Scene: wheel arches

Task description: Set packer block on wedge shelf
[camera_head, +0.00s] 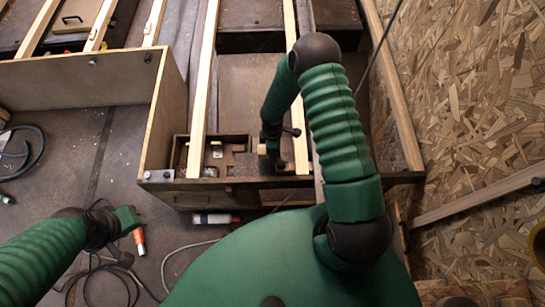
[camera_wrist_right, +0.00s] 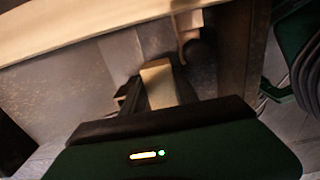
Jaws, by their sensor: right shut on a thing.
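A pale block (camera_wrist_right: 158,82), apparently the packer block, sits between the dark fingers of my right gripper (camera_wrist_right: 150,92) in the right wrist view. My right gripper (camera_head: 270,150) is shut on it. In the head view the right arm reaches down into the wooden frame, and a small pale patch of the block (camera_head: 262,149) shows beside the gripper. I cannot clearly tell whether the block touches a surface below. A dark compartment (camera_head: 240,145), possibly the wedge shelf, lies left of the gripper. My left gripper (camera_head: 130,221) is low at the left; its jaws are unclear.
Pale wooden slats (camera_head: 203,90) run lengthwise across the frame on both sides of the right gripper. A wooden side panel (camera_head: 165,110) stands to the left. A white and red tube (camera_head: 214,218) and cables (camera_head: 105,270) lie on the floor. A chipboard wall (camera_head: 465,100) borders the right.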

